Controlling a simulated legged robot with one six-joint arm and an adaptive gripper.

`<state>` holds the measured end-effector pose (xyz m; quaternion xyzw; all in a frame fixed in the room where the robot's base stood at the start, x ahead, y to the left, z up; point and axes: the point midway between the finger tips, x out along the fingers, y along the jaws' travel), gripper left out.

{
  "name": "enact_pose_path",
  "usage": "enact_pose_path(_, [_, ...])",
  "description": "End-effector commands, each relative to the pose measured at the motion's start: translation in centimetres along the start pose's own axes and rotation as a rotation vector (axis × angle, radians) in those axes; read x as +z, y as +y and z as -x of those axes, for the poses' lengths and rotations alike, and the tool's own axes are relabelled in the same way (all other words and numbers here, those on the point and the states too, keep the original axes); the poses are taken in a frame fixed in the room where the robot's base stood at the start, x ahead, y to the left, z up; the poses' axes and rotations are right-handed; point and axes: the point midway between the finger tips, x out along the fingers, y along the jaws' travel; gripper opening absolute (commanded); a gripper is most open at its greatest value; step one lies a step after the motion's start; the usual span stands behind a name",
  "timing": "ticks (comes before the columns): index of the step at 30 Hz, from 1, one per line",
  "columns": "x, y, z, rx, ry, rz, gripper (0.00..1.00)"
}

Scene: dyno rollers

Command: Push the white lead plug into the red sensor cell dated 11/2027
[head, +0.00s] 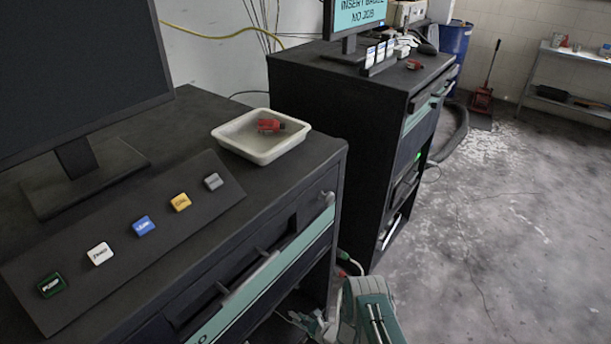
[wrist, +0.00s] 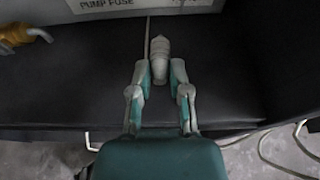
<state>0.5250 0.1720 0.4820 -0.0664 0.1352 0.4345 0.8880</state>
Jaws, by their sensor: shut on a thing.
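In the wrist view my gripper (wrist: 159,78) is shut on a pale, stepped plug (wrist: 160,48), which points away from me toward a light panel labelled PUMP FUSE. A thin pale line runs up beside the plug's tip. In the head view my gripper (head: 308,321) is low at the bottom, beside the near cabinet, and the plug cannot be made out there. A red cell (head: 269,126) lies in a white tray on the near cabinet. Another small red object (head: 413,64) lies on the far cabinet top. No date can be read on either.
The PUMP FUSE panel (wrist: 140,7) stands at the back of a dark surface (wrist: 225,85). A yellow-orange fitting (wrist: 22,36) is at left. Pale cable (wrist: 285,150) hangs at lower right. In the head view, the white tray (head: 238,149) sits near the cabinet edge; open floor (head: 510,220) is at right.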

Motion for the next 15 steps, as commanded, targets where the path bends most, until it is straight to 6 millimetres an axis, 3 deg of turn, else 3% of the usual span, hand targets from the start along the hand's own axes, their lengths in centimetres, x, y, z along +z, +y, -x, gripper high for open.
enact_pose_path(15, [2.2,-0.1,0.6,-0.001,-0.001,0.0,0.0])
